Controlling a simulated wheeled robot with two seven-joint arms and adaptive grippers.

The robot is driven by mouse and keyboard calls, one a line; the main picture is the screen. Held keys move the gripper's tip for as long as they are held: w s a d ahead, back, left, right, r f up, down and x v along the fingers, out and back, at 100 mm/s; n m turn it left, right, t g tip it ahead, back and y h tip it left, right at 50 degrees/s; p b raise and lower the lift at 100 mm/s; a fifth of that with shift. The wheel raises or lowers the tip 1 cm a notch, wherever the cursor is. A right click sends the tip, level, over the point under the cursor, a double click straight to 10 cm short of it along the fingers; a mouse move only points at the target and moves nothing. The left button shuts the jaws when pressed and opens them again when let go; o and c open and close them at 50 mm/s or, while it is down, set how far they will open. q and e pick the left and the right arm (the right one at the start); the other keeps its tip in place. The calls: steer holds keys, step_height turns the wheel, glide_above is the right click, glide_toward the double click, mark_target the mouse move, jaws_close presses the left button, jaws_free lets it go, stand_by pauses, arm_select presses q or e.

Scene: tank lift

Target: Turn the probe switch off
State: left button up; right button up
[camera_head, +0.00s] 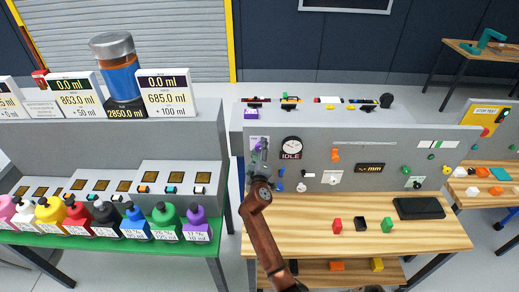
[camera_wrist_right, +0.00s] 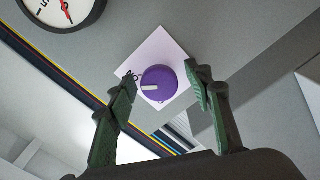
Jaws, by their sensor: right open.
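A round purple knob (camera_wrist_right: 158,83) with a white pointer mark sits on a white label card (camera_wrist_right: 150,54) on the grey panel in the right wrist view. The card's lettering is partly covered and I cannot read it, so I cannot confirm that this is the probe switch. My right gripper (camera_wrist_right: 160,82) is open, its two green-padded fingers on either side of the knob, and it appears not to touch it. My left gripper is not in view.
A round dial (camera_head: 291,147) above a dark "IDLE" display is right of my gripper. Other knobs dot the panel. A wooden bench (camera_head: 300,235) below carries small blocks and a black tray (camera_head: 418,208). Several bottles stand on the green-edged table (camera_head: 100,238) at left.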

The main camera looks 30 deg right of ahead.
steer(key=shift+c, duration=0.6)
steer(key=c, duration=1)
steer(key=shift+c, duration=0.2)
